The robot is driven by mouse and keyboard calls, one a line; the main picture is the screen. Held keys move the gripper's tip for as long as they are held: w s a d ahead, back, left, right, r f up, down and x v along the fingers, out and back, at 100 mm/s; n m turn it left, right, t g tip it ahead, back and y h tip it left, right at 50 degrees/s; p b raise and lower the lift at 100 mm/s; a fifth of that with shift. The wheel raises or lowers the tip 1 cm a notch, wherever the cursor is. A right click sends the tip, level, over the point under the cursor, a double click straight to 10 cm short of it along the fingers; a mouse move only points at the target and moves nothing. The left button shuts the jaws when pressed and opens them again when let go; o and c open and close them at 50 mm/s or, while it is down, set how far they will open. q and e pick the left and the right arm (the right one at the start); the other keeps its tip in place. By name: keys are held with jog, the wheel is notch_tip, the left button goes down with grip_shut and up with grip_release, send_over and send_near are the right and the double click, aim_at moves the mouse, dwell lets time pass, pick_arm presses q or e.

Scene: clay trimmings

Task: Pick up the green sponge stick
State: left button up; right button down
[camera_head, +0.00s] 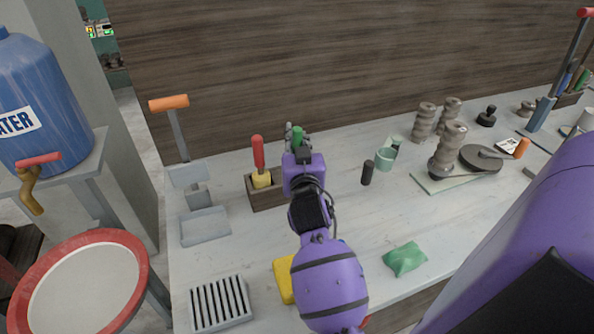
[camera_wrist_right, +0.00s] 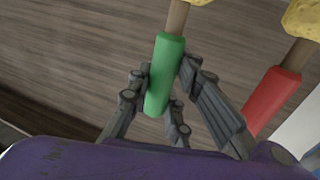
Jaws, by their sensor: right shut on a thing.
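The green sponge stick (camera_head: 297,137) shows in the head view only as a bit of green handle between the fingers of my right gripper (camera_head: 298,143). In the right wrist view, the gripper (camera_wrist_right: 160,95) is shut around the green handle (camera_wrist_right: 166,70), with a tan shaft and a bit of yellow sponge at the top edge. A red-handled sponge stick (camera_head: 258,154) stands in a wooden box (camera_head: 266,200) just left of the gripper. My wrist hides part of the box, so I cannot tell whether the green stick still touches it. My left gripper is not in view.
A grey dustpan (camera_head: 205,227) and a slotted grey tray (camera_head: 221,303) lie to the left. A black cylinder (camera_head: 367,172), a pale green cup (camera_head: 385,159) and a green packet (camera_head: 405,258) are to the right. A wooden wall (camera_head: 300,60) rises behind.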

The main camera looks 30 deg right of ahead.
notch_tip(320, 180, up, 10)
jog(key=shift+r+p, duration=0.1)
jog(key=shift+p, duration=0.45)
dwell(0.8)
